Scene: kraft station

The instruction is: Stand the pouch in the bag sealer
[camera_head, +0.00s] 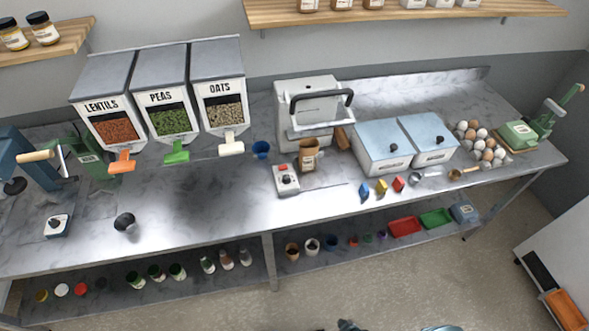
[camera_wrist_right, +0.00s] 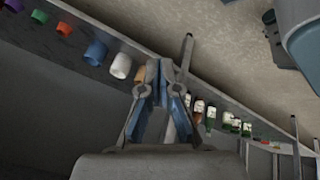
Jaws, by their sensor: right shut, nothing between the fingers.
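A brown kraft pouch (camera_head: 308,154) with a pale label stands upright on the counter, right at the front of the grey bag sealer (camera_head: 300,100) with its black handle. I cannot tell whether it sits inside the sealer's slot or only in front of it. My right gripper (camera_wrist_right: 162,76) is shut and empty in the right wrist view, away from the pouch, with the lower shelf and floor beyond it. Only small dark parts of my own body show at the bottom edge of the head view. My left gripper is not in view.
A small switch box (camera_head: 287,180) with a red button sits in front of the sealer. A blue cup (camera_head: 261,149) is left of the pouch, and lidded metal bins (camera_head: 380,150) are to the right. Dispensers (camera_head: 160,95) stand left.

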